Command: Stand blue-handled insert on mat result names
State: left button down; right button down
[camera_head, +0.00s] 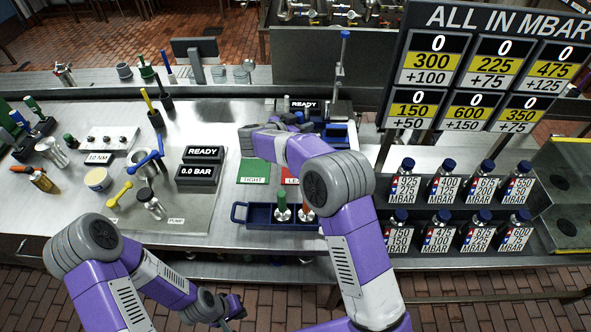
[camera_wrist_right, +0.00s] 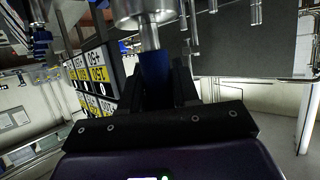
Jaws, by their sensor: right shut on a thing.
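My right gripper (camera_wrist_right: 155,85) is shut on the blue handle of an insert (camera_wrist_right: 155,68), whose metal body shows at the top of the right wrist view. In the head view my right wrist (camera_head: 262,137) is bent over the back of the bench, and the held insert is not clear there. A green mat (camera_head: 254,171) marked TIGHT and a red mat (camera_head: 290,174), its label partly hidden by my right arm, lie in front of it. My left gripper (camera_head: 234,306) hangs low in front of the bench, away from the mats; its jaws are too small to judge.
A blue tray (camera_head: 258,216) in front of the mats holds a green-handled insert (camera_head: 282,207) and a red-handled one (camera_head: 307,204). A READY display (camera_head: 304,105) and a post with a blue top (camera_head: 343,60) stand behind. Labelled bottles (camera_head: 443,186) fill the right shelf.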

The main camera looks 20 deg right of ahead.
jog(key=shift+w+f, duration=0.25)
jog(key=shift+f, duration=0.15)
notch_tip(320, 180, down, 10)
jog(key=shift+s+r+b, duration=0.1)
jog(key=shift+r+b, duration=0.05)
jog(key=shift+b, duration=0.9)
jog(key=shift+r, duration=0.1)
jog(key=shift+s, duration=0.1)
jog(key=c, duration=1.3)
grip_release()
jog(key=shift+f, duration=0.25)
jog(key=o, duration=0.5)
